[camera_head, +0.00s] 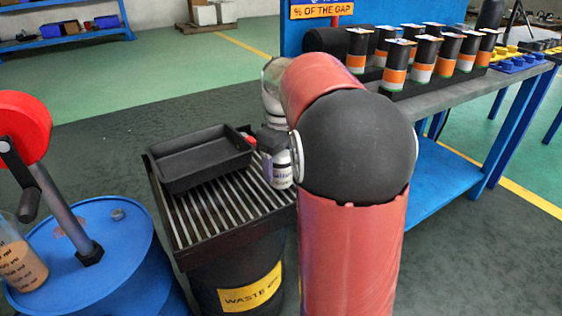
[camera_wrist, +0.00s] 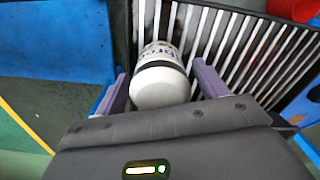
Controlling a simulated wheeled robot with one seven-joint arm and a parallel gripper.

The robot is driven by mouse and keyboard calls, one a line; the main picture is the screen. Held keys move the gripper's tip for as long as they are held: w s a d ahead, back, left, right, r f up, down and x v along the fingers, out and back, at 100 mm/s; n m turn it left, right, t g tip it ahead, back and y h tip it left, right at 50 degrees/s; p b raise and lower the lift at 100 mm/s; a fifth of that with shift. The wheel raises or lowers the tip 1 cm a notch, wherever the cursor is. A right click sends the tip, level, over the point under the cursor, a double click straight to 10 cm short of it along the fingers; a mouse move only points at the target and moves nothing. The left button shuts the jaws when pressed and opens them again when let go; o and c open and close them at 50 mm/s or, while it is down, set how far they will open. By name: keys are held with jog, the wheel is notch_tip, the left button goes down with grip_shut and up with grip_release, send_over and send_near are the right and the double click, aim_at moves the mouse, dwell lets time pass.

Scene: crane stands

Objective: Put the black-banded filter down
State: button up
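The black-banded filter is a white canister with dark lettering (camera_head: 281,176). In the head view its lower part shows below my gripper (camera_head: 272,140), over the right side of the slatted drain grate (camera_head: 222,217). In the wrist view the filter (camera_wrist: 160,88) lies between the two fingers of my gripper (camera_wrist: 161,80), with its black band and rounded white end visible. The fingers flank it closely. I cannot tell whether both touch it, or whether the filter rests on the grate (camera_wrist: 245,45). My arm hides part of the gripper in the head view.
A black tray (camera_head: 203,159) sits on the rear of the grate, above a waste drum (camera_head: 240,285). A blue drum (camera_head: 95,260) stands left. The grate's front left is clear.

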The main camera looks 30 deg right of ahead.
jog(key=shift+o, duration=0.2)
notch_tip(320, 180, up, 12)
jog(key=shift+f+p, duration=0.2)
jog(key=shift+p, duration=0.9)
jog(key=shift+r, duration=0.35)
jog(key=shift+a, duration=0.1)
jog(key=s+a+f+m+t, duration=0.2)
jog(key=s+a+f, duration=0.3)
jog(key=s, duration=0.5)
jog(key=s+a+f+m+t, duration=0.2)
jog(key=s+a+f, duration=0.3)
jog(key=s+a, duration=0.4)
jog(key=shift+s+f+t, duration=0.4)
jog(key=shift+s+t, duration=0.15)
jog(key=shift+t, duration=0.25)
